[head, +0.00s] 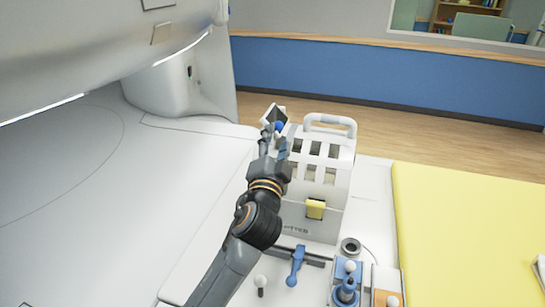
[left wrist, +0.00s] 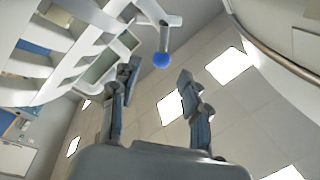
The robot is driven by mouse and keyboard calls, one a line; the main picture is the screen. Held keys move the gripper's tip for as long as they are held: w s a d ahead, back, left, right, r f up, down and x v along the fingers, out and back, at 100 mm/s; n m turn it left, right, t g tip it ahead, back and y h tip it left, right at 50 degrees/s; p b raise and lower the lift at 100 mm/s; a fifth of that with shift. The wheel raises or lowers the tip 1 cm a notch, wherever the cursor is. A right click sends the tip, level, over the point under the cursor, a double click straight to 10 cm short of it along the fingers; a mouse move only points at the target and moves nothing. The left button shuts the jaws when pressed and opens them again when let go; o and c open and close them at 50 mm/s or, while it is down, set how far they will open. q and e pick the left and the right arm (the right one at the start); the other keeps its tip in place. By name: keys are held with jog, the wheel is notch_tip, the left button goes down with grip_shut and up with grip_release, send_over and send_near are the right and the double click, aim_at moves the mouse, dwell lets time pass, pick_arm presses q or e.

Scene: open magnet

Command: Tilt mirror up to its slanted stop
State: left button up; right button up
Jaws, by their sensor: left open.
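The mirror (head: 273,114) is a small dark-framed plate at the upper left of the white slotted frame. It looks tilted; its exact angle cannot be told. A blue ball knob (head: 280,126) is by its lower edge. My left gripper (head: 275,142) is open just on the near side of the knob. In the left wrist view the ball appears between and slightly beyond the open fingertips (left wrist: 158,76), with no clear contact. My right gripper is not in view.
The white slotted frame (head: 342,160) with a top handle stands right of my left arm; a yellow block (head: 315,209) is on its front. A blue lever (head: 295,265), a white knob (head: 262,281) and a blue joystick (head: 346,291) are nearer. A yellow pad (head: 465,225) lies right.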

pick_arm(q)
jog(key=v, duration=0.5)
jog(key=shift+s, duration=0.4)
jog(key=shift+a+f, duration=0.1)
